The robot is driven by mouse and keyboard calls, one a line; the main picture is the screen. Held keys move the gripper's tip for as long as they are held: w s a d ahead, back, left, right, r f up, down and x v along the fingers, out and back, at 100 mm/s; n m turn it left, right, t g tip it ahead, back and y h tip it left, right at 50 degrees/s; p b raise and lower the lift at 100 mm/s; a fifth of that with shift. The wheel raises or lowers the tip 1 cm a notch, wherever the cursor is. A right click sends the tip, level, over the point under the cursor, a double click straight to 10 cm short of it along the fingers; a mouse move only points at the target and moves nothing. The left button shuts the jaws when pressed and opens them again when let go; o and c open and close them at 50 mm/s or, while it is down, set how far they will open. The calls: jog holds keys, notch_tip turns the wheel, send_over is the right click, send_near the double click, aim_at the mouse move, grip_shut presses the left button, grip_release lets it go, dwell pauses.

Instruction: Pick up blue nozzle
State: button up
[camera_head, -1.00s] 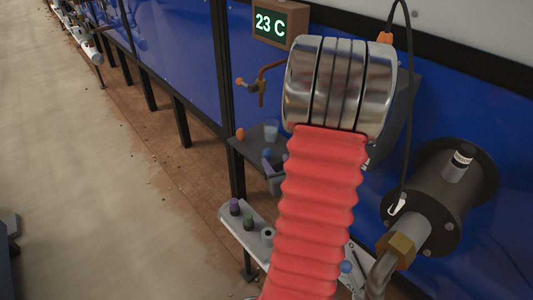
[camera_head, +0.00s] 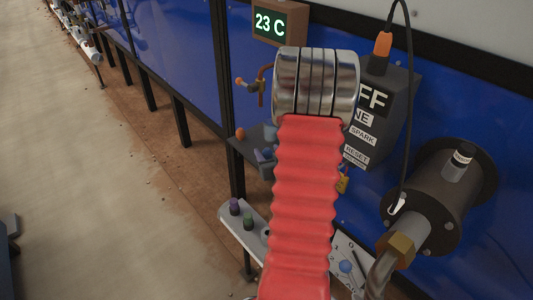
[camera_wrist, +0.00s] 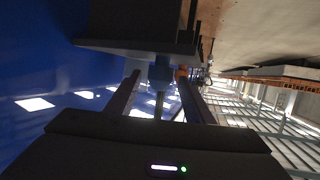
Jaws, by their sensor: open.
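In the wrist view my gripper (camera_wrist: 158,80) is open, with one finger on each side. The blue nozzle (camera_wrist: 160,71) shows between and just beyond the fingertips, in line with the gap. It sits against the grey shelf (camera_wrist: 130,44), which lies across the top of this tilted picture. I cannot tell whether a finger touches it. In the head view the shelf (camera_head: 246,147) is partly covered by my red arm, which hides most of the gripper and the nozzle.
A clear cup (camera_wrist: 134,66) stands close beside the nozzle, near one finger. An orange nozzle (camera_head: 240,133) is on the shelf's other side. A lower white ledge (camera_head: 232,219) holds purple (camera_head: 235,206) and green (camera_head: 249,222) pieces. A blue wall (camera_head: 180,80) is behind.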

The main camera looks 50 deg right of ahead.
jog(key=shift+x, duration=2.6)
jog(key=shift+f, duration=0.15)
jog(key=shift+s+a, duration=0.1)
jog(key=c, duration=1.1)
jog(key=shift+r, duration=5.05)
jog(key=shift+c, duration=0.2)
